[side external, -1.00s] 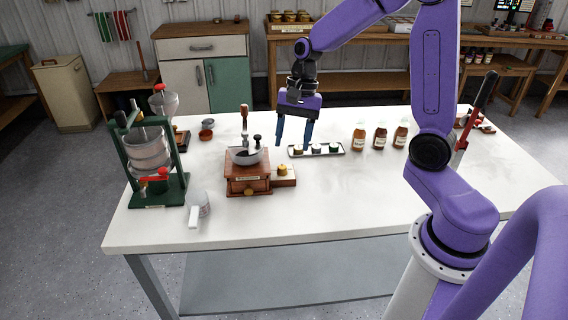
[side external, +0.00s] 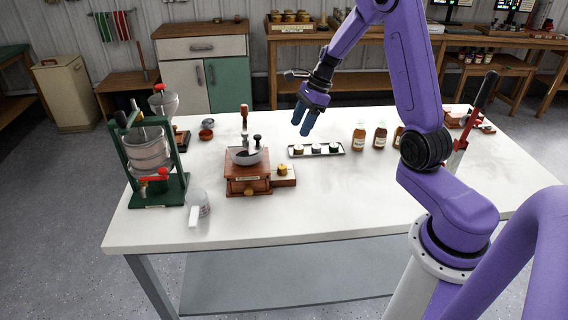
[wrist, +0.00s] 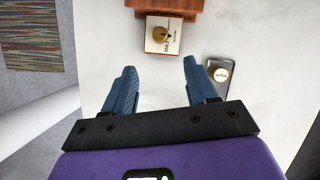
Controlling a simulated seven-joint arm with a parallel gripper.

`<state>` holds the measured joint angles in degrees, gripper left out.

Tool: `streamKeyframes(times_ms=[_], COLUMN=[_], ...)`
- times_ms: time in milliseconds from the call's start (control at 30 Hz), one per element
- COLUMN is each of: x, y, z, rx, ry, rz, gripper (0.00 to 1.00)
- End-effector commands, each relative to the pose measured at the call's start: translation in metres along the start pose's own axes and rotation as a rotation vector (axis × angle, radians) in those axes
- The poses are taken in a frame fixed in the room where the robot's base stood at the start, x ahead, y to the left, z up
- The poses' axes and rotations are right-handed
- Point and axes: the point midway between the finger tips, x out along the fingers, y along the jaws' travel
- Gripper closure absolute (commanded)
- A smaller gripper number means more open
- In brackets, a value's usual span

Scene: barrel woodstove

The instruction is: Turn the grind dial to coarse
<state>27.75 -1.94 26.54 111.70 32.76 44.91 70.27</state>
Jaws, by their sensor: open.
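The wooden coffee grinder (side external: 247,181) stands on the white table, with a grey bowl-shaped hopper and a crank on top. On a small wooden block at its right sits the brass grind dial (side external: 283,170). In the wrist view the dial (wrist: 162,36) shows from above on a pale label plate; its setting is too small to read. My gripper (side external: 302,127) is above the table, up and to the right of the grinder, tilted and empty. In the wrist view its two blue fingers (wrist: 160,80) are wide apart, with the dial beyond them.
A black tray (side external: 316,150) with several small jars lies behind and right of the dial. Brown bottles (side external: 380,136) stand further right. A green press (side external: 150,160) and a white-handled cup (side external: 198,207) are at left. The table's front right is clear.

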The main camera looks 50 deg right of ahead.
Motion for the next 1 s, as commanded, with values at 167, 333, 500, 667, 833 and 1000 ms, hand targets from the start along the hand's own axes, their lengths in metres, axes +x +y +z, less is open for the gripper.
streamKeyframes(times_ms=[167, 333, 500, 667, 833, 1000], x=[0.035, 0.067, 0.098, 0.123, 0.139, 0.146], y=[0.002, 0.002, 0.001, 0.002, 0.001, 0.001], z=[0.000, 0.000, 0.000, 0.000, 0.001, 0.000], rx=[-0.001, -0.002, -0.003, -0.002, -0.004, -0.003], ry=[0.001, 0.001, 0.001, 0.001, 0.000, 0.001], rz=[0.008, 0.006, 0.005, 0.005, 0.002, 0.000], gripper=[0.43, 0.43, 0.43, 0.43, 0.43, 0.43])
